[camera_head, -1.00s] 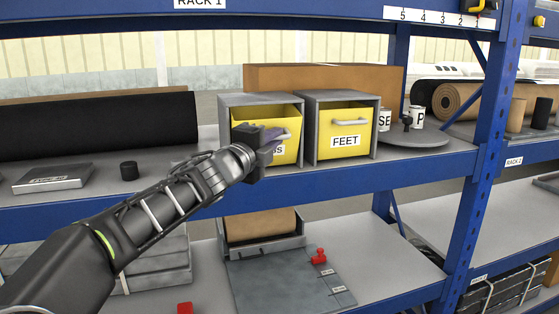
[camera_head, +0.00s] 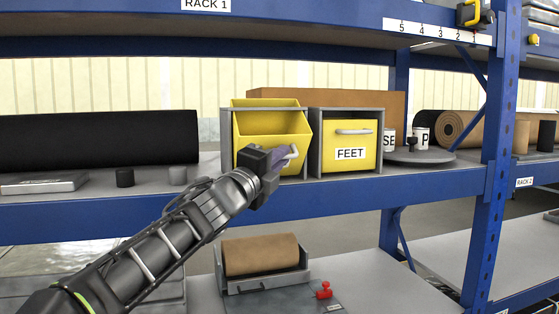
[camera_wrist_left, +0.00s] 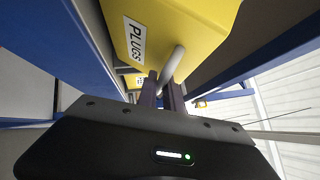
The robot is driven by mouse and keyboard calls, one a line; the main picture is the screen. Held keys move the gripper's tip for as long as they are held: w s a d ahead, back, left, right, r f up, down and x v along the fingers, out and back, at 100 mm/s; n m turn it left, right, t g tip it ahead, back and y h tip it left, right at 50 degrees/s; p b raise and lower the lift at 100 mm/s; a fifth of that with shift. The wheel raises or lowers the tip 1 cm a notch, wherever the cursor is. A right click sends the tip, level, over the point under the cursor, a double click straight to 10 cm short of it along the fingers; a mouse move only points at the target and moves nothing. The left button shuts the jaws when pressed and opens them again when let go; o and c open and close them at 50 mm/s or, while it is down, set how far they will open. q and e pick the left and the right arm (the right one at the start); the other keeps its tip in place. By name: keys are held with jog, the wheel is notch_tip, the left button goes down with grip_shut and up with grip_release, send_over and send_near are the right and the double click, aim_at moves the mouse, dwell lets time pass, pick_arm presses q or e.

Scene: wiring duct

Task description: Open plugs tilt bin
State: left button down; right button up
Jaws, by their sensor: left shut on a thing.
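The yellow plugs tilt bin (camera_head: 270,125) sits in a grey housing on the blue rack's middle shelf. It is tilted forward, with its open top and inside showing in the head view. Its PLUGS label shows in the left wrist view on the yellow front (camera_wrist_left: 190,22). My left gripper (camera_head: 283,158) is shut on the bin's pale handle (camera_wrist_left: 172,66) at the front. My left arm hides the lower left of the bin. My right gripper is not in view.
The FEET bin (camera_head: 350,141) stands closed just to the right. A grey turntable (camera_head: 420,157) with white cups is further right. A black roll (camera_head: 95,138) and small cylinders lie left. A brown roll (camera_head: 260,256) sits on the shelf below.

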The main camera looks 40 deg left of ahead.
pick_arm(q)
jog(key=c, duration=1.8)
grip_release()
jog(key=shift+o, duration=0.2)
jog(key=v, duration=0.8)
jog(key=shift+w, duration=0.1)
